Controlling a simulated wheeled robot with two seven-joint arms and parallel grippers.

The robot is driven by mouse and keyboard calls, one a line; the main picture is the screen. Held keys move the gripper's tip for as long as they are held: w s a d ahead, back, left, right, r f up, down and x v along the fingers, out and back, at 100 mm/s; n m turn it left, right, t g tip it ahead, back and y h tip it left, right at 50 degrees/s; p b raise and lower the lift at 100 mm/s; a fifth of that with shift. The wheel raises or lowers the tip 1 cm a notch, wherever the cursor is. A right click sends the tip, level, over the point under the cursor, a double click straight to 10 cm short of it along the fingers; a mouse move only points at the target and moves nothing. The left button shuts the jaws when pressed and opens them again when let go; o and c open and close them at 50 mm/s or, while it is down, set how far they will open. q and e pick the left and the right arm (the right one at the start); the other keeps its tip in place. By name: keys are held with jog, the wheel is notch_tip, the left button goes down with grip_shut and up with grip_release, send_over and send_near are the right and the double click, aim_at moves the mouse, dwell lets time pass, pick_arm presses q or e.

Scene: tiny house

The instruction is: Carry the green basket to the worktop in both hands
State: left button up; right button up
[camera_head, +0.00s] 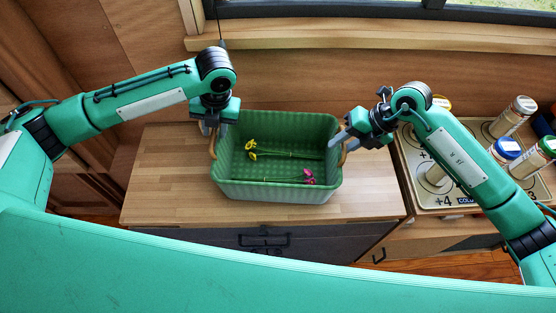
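The green basket (275,190) is upright over the wooden worktop (160,185) in the head view. I cannot tell whether its base touches the wood. Yellow and pink flowers (280,153) lie inside it. My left gripper (209,128) is at the basket's left brown handle (212,146), pointing down. My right gripper (343,138) is at the right brown handle (343,154), its grey fingers pointing left. The view does not show clearly whether either gripper is closed around its handle.
A tray (407,155) with several lidded jars (512,117) stands to the right of the worktop. A wooden wall and window sill (350,37) are behind. Bare worktop shows to the left and right of the basket. Dark cabinet fronts (215,240) are below the front edge.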

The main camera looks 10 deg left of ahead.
pick_arm(q)
grip_shut()
pick_arm(e)
grip_shut()
pick_arm(q)
jog(key=shift+r, duration=0.2)
pick_arm(e)
jog(key=shift+r, duration=0.2)
